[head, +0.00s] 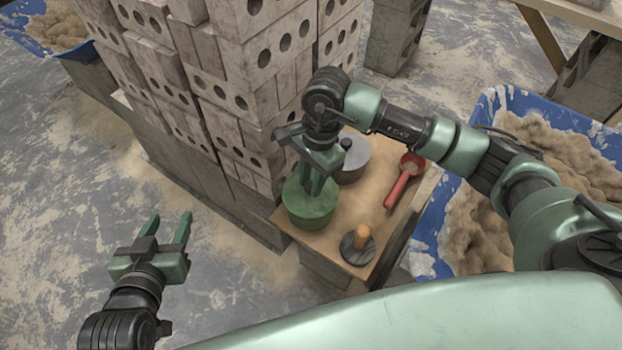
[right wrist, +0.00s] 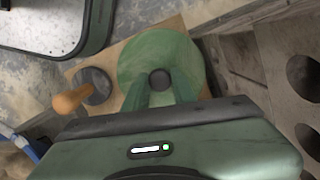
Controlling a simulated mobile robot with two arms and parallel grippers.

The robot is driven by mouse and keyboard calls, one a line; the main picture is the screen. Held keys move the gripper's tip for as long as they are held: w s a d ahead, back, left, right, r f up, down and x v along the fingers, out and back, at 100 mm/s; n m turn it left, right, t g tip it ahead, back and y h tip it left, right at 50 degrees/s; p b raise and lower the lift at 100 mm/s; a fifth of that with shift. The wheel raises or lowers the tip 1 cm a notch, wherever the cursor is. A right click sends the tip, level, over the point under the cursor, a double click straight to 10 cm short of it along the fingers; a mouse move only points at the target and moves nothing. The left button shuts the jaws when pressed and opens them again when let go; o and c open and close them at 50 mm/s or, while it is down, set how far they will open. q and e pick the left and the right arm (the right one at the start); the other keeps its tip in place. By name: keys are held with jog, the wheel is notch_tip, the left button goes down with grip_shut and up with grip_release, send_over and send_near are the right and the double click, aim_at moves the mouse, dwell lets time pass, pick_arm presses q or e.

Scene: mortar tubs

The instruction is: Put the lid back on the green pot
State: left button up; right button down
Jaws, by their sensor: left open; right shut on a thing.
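The green pot (head: 312,221) stands near the left corner of a small wooden board. The green lid (head: 308,202) is over its top, and I cannot tell whether it rests on the rim or is just above it. My right gripper (head: 313,188) points down and is shut on the lid's dark knob. In the right wrist view the round lid (right wrist: 160,52) shows with its knob (right wrist: 160,80) between the fingertips, hiding the pot beneath. My left gripper (head: 166,232) is open and empty, off to the left over the floor.
On the board (head: 335,240) also stand a grey pot with a lid (head: 353,160), a red-handled scoop (head: 398,188) and a dark disc with a wooden handle (head: 358,245). Stacked bricks (head: 210,100) rise close behind left. A blue tub of mortar (head: 480,220) is at right.

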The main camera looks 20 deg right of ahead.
jog(key=c, duration=0.6)
grip_release()
